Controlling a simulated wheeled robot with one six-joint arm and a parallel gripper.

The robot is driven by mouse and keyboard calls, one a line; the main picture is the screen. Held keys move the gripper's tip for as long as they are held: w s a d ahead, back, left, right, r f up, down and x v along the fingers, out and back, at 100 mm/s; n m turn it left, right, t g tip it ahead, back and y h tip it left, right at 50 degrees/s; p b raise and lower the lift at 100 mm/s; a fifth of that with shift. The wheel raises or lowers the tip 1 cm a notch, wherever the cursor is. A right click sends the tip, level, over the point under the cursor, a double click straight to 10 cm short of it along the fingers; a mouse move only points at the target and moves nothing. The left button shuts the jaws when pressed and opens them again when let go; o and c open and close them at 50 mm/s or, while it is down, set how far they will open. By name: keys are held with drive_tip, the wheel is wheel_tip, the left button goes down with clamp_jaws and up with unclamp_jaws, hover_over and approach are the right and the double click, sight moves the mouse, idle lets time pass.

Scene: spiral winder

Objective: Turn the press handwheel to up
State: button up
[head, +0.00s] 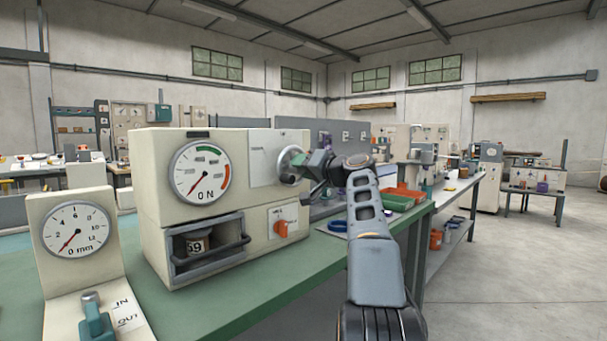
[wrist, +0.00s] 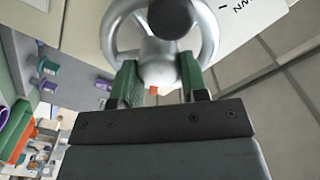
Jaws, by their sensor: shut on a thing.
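The press handwheel (head: 292,164) is a grey metal wheel on the upper right of the cream press (head: 160,222). In the wrist view the handwheel (wrist: 115,30) fills the top, with a dark round knob (wrist: 170,17) in front of its rim. My gripper (head: 312,162) reaches the wheel from the right. In the wrist view its green fingers (wrist: 160,82) stand on either side of the wheel's silver hub or spoke and are shut on it. The press dial's needle points near 0 N. The label by the wheel is only partly readable.
An orange knob (head: 281,229) sits below the handwheel. A drawer-like opening with a bar handle (head: 215,252) is at lower left. A dial gauge (head: 76,230) stands at far left. Red and green trays (head: 402,197) lie on the bench behind my arm.

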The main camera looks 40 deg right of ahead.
drive_tip(key=n+b, duration=0.1)
drive_tip(key=n, duration=0.3)
drive_tip(key=n+b, duration=0.1)
drive_tip(key=n, duration=0.3)
drive_tip(key=n+b, duration=0.1)
drive_tip(key=n, duration=0.2)
drive_tip(key=shift+a+n, duration=0.25)
drive_tip(key=shift+n, duration=0.15)
idle(0.3)
drive_tip(key=o, duration=0.9)
drive_tip(key=s+b, duration=0.1)
drive_tip(key=s, duration=0.3)
drive_tip(key=s+d+b, duration=0.1)
drive_tip(key=s, duration=0.4)
drive_tip(key=s+d+b, duration=0.1)
drive_tip(key=s, duration=0.3)
drive_tip(key=shift+s+d+b, duration=0.25)
drive_tip(key=shift+s+b, duration=0.05)
drive_tip(key=shift+s, duration=0.05)
